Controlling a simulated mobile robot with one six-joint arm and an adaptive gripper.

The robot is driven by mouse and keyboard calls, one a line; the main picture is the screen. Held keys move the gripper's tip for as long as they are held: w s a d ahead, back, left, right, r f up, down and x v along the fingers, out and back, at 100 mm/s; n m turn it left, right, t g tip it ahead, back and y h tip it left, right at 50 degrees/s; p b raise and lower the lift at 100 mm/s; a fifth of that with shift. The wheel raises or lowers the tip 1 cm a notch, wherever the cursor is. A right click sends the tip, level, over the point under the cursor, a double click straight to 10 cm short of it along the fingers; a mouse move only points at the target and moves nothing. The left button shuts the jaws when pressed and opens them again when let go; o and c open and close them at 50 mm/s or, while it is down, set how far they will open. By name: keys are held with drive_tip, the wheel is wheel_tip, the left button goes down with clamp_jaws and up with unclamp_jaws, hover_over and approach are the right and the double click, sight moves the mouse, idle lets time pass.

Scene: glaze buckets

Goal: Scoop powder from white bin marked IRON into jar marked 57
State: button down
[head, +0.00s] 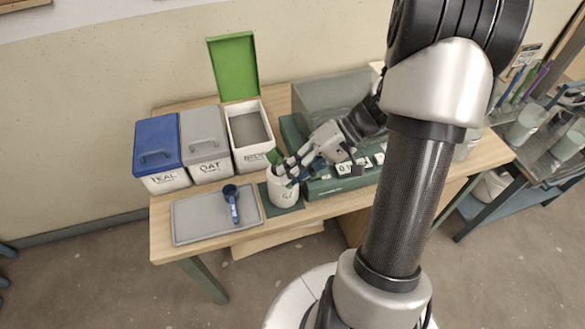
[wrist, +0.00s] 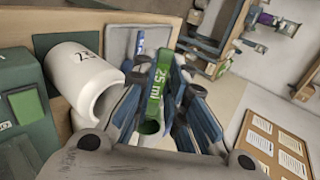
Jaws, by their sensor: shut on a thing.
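The white bin (head: 251,149) has its green lid (head: 234,68) raised and grey powder inside; its front label looks like IRON but is small. A white jar (head: 283,189) stands upright on a dark green mat at the table's front. My gripper (head: 290,171) is shut on a green scoop marked 25 ml (wrist: 160,85). The scoop is close to the jar's mouth; I cannot tell whether it is over it. Its contents are hidden.
A blue-lidded bin marked TEAL (head: 157,150) and a grey-lidded bin marked OAT (head: 205,152) stand closed at left. A blue scoop (head: 232,200) lies on a grey tray (head: 187,226). A green box with white tags (head: 322,187) stands right of the jar.

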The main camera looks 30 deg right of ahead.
wheel_tip(320, 180, up, 3)
drive_tip(key=g+h+p, duration=0.1)
drive_tip(key=h+p, duration=0.3)
drive_tip(key=g+h+p, duration=0.1)
drive_tip(key=h+p, duration=0.2)
drive_tip(key=p, duration=0.2)
drive_tip(key=shift+r+h, duration=0.1)
drive_tip(key=shift+h, duration=0.3)
drive_tip(key=shift+r+h+p, duration=0.2)
drive_tip(key=shift+h+p, duration=0.2)
drive_tip(key=shift+p, duration=0.75)
drive_tip(key=shift+s+r+g+h+p, duration=0.1)
drive_tip(key=shift+g+h+p, duration=0.35)
drive_tip(key=shift+p, duration=0.55)
drive_tip(key=shift+h+p, duration=0.25)
drive_tip(key=shift+p, duration=0.25)
